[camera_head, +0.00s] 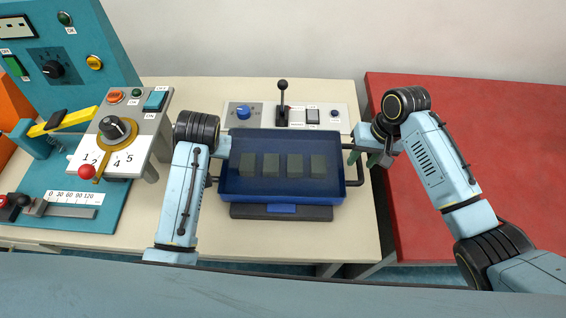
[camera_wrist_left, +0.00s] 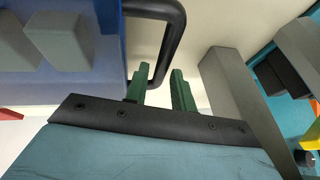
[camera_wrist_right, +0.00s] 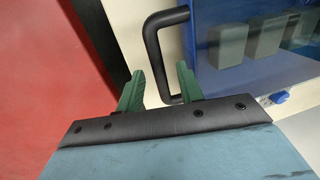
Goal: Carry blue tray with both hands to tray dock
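The blue tray (camera_head: 227,188) holds several grey blocks (camera_head: 295,165) in a row and has a black handle on each side. A dark base (camera_head: 320,213) with a blue patch shows below its front edge; I cannot tell whether this is the tray dock. My left gripper's green fingers (camera_wrist_left: 160,70) are apart, with the left handle (camera_wrist_left: 174,40) between or just beyond them. My right gripper (camera_head: 363,158) is at the right handle (camera_head: 358,171). In the right wrist view its fingers (camera_wrist_right: 160,68) stand apart around the handle bar (camera_wrist_right: 152,50).
A control panel (camera_head: 262,113) with a black lever (camera_head: 283,95) stands behind the tray. A dial box (camera_head: 127,125) and a teal slider board (camera_head: 80,200) are at the left. A red table (camera_head: 480,110) lies right; its visible top is clear.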

